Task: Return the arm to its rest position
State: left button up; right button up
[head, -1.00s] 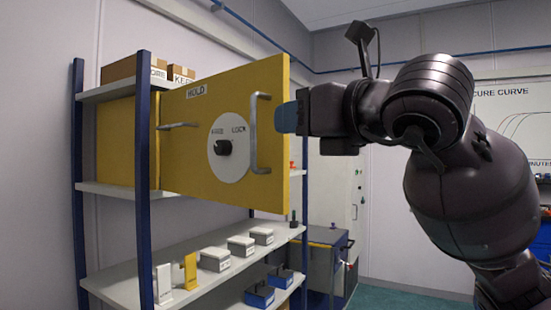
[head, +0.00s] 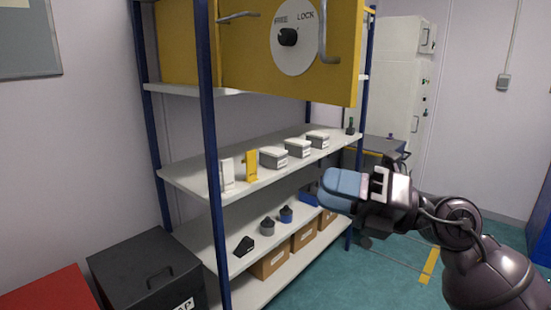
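My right arm (head: 475,240) comes in from the lower right and bends at a dark joint. Its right gripper (head: 335,188), with blue-grey fingertips, points left in front of the shelf's lower levels. It touches nothing that I can make out. The fingers are seen from the side and overlap, so any gap between them is hidden. The yellow door panel (head: 240,60), with its round FREE/LOCK dial (head: 290,38) and grey handle (head: 330,35), is above the gripper and apart from it. My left gripper is not in view.
The blue-posted shelf (head: 190,178) holds lidded boxes (head: 298,148), a yellow bracket (head: 251,165) and cardboard boxes (head: 270,262). A dark bin (head: 145,270) and a red lid (head: 45,295) stand lower left. A white cabinet (head: 385,75) stands at the back right. Green floor (head: 385,265) is open below the arm.

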jog(key=s+d+f+m+t+h, duration=0.1)
jog(key=d+f+m+t+h, duration=0.6)
jog(key=f+m, duration=0.6)
jog(key=d+f+m+t+h, duration=0.7)
jog(key=f+m, duration=0.5)
jog(key=m, duration=0.3)
jog(key=s+d+f+m+g+h, duration=0.2)
jog(key=s+f+m+g, duration=0.2)
jog(key=s+f, duration=0.5)
jog(key=s+d+f+m+g+h, duration=0.2)
jog(key=s+f+m, duration=0.4)
jog(key=s+f, duration=0.4)
notch_tip(320, 180, down, 6)
jog(key=shift+d+r+m+g+h, duration=0.15)
jog(key=shift+d+m+g+h, duration=0.25)
jog(key=shift+g+h, duration=0.45)
jog(key=shift+w, duration=0.15)
